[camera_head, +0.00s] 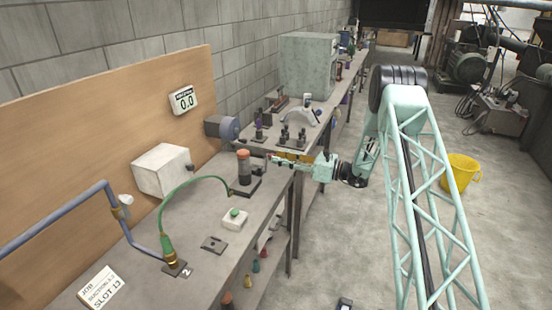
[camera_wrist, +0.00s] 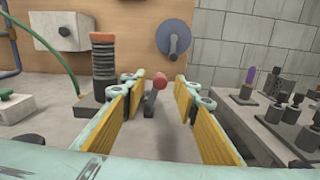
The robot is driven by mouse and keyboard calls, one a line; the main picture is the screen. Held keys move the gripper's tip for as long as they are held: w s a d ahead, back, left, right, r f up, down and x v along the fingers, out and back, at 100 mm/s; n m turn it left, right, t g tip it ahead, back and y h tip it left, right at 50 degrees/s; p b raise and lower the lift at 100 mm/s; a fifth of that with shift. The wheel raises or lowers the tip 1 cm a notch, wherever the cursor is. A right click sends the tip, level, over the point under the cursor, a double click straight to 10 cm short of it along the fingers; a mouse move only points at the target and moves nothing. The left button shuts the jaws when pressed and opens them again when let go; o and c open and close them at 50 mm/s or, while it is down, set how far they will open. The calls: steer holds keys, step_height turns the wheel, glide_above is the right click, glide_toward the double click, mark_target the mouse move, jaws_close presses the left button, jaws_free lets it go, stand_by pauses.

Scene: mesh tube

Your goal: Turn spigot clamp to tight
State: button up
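A short lever with a red round knob (camera_wrist: 159,83) shows between my fingers in the wrist view; it may be the spigot clamp handle. It stands beside an orange-topped, dark ribbed cylinder (camera_wrist: 104,65) on a dark base, also visible in the head view (camera_head: 244,166). A green hose (camera_head: 190,184) runs to that base. My gripper (camera_wrist: 157,88) is open, with one yellow-padded finger on each side of the lever. I see no contact with the knob. In the head view my gripper (camera_head: 277,159) reaches over the bench from the right, and the lever is hard to make out.
A grey wheel (camera_wrist: 174,40) is mounted beyond the lever. Dark fixtures (camera_head: 293,137) stand on the bench to the gripper's far side. A wall display (camera_head: 184,99) reads 0.0.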

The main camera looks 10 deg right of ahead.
steer(key=shift+x, duration=1.05)
steer(key=shift+c, duration=0.3)
jaws_close()
